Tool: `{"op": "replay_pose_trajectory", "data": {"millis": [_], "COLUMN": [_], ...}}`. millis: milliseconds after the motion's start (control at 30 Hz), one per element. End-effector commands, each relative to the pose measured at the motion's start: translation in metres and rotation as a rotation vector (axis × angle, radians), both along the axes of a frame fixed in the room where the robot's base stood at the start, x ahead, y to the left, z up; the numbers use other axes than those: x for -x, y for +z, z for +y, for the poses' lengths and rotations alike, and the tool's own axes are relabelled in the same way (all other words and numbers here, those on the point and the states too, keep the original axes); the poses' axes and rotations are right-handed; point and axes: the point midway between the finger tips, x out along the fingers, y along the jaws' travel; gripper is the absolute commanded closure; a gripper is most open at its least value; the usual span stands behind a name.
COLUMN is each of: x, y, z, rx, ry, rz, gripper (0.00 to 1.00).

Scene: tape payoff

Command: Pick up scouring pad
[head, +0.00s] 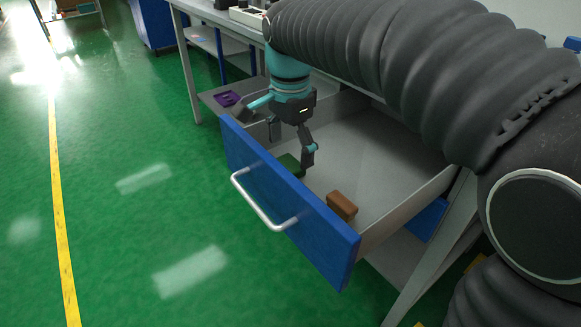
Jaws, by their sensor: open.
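An open drawer (289,206) with a blue front and grey inside holds a dark green flat pad (289,161), which looks like the scouring pad, close behind the front panel. A brown block (342,205) lies in the drawer nearer its right end. My gripper (290,150) points down into the drawer, open, with its fingers apart above or around the green pad. One finger is near the pad's right end. The front panel and my fingers partly hide the pad, so I cannot tell whether they touch it.
The drawer's blue front has a silver bar handle (263,207). The workbench (210,18) is above and behind. A purple tray (228,98) lies on the lower shelf at left. The green floor in front is clear. My arm covers the upper right.

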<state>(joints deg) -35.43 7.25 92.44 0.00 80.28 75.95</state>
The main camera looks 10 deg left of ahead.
Motion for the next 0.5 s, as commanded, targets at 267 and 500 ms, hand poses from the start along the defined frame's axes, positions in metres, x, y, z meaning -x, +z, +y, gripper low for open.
{"op": "replay_pose_trajectory", "data": {"millis": [267,500], "x": [-0.001,-0.001], "y": [-0.028,-0.029], "z": [-0.001,-0.001], "rx": [0.0,0.0], "ry": [0.001,0.001], "rz": [0.0,0.0], "gripper": [0.06,0.09]}}
